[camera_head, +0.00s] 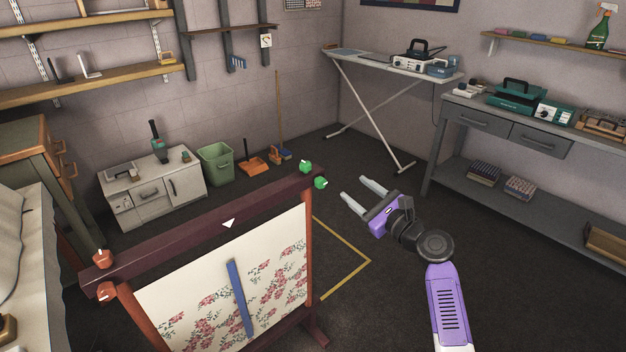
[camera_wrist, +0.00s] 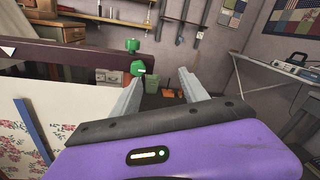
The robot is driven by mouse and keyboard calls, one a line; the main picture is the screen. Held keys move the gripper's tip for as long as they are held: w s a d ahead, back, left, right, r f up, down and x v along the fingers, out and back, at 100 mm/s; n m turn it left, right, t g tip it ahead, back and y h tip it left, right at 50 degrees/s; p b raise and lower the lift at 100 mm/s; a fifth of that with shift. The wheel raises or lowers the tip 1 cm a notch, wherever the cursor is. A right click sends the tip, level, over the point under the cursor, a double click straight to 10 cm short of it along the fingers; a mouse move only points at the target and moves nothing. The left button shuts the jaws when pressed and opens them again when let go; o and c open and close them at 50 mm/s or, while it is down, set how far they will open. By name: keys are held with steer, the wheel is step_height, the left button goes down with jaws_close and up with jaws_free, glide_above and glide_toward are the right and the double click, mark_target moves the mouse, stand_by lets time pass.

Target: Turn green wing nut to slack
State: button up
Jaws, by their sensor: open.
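Two green parts sit at the right end of the dark red top bar (camera_head: 190,226) of a fabric frame. One green knob (camera_head: 306,167) is on top of the bar, and a green nut (camera_head: 321,182) is on its end face. The wrist view shows the upper one (camera_wrist: 132,45) and the lower one (camera_wrist: 138,68); which is the wing nut I cannot tell for sure. My gripper (camera_head: 354,189) is open and empty, just right of the green nut. Its fingers point toward the bar end, apart from it. In the wrist view the nut appears beyond the left fingertip.
Orange knobs (camera_head: 100,258) sit at the bar's left end. Flowered fabric (camera_head: 200,300) with a blue strip (camera_head: 240,298) hangs below the bar. A grey workbench (camera_head: 490,125) and ironing board (camera_head: 375,62) stand at the right and back. Floor around my gripper is clear.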

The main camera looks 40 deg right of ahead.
mark_target(323, 184)
steer(key=w+a+m, duration=0.1)
steer(key=w, duration=0.2)
steer(key=w+a+f+m+y, duration=0.1)
steer(key=w, duration=0.1)
steer(key=w+a+m+y+b, duration=0.1)
steer(key=w, duration=0.2)
steer(key=shift+w+a+f, duration=0.2)
steer(key=shift+w+f, duration=0.05)
steer(key=shift+w, duration=0.1)
jaws_close()
